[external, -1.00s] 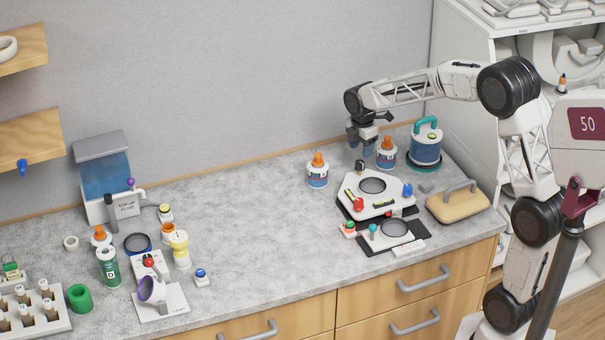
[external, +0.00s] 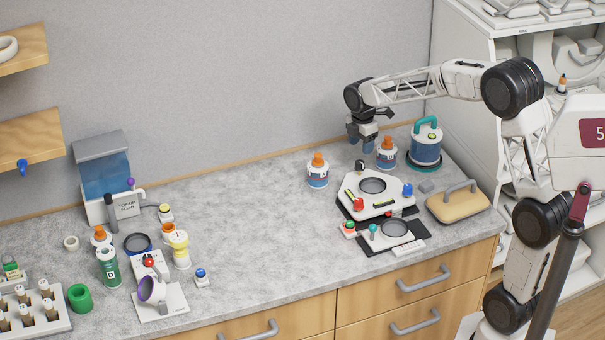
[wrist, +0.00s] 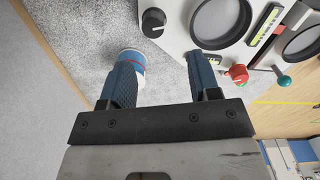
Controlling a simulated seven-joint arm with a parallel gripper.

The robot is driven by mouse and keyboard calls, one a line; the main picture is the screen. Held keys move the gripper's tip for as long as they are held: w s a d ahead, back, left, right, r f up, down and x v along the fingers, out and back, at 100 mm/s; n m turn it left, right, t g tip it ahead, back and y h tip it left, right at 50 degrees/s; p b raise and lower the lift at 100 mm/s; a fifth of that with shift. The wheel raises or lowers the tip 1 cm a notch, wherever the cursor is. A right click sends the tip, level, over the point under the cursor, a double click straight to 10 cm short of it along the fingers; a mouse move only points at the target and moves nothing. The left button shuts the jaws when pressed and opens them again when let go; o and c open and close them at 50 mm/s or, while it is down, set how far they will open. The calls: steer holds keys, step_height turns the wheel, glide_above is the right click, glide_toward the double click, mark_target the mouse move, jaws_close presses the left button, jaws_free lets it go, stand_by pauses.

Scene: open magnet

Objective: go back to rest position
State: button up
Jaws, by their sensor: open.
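My gripper (external: 362,138) is open and empty in the external view, held above the back right of the counter. It is just left of and above a blue and white bottle with an orange cap (external: 386,153). A similar bottle with an orange cap (external: 317,171) stands further left on the counter. In the wrist view, my two blue fingers (wrist: 160,85) are apart, and a blue and white bottle (wrist: 131,60) shows beyond the left finger, partly hidden by it.
A white device with a round dark plate (external: 372,186) stands in front of the gripper. A blue canister with a teal handle (external: 426,146) is to the right, a tan pad with a grey handle (external: 458,204) in front of it. The counter's middle (external: 250,205) is clear.

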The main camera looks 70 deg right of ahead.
steer(key=s+a+r+m+t, duration=0.1)
steer(key=s+a+r+m, duration=0.4)
steer(key=a, duration=0.6)
steer(key=s+a+r+m, duration=0.1)
steer(key=s+a+r, duration=0.3)
steer(key=s+a, duration=0.5)
steer(key=s+a+f+m+t, duration=0.1)
steer(key=s+a+m, duration=0.5)
steer(key=s+a, duration=0.9)
steer(key=s, duration=0.3)
steer(key=shift+a+f+t, duration=0.3)
steer(key=shift+f, duration=0.05)
steer(key=shift+w, duration=0.1)
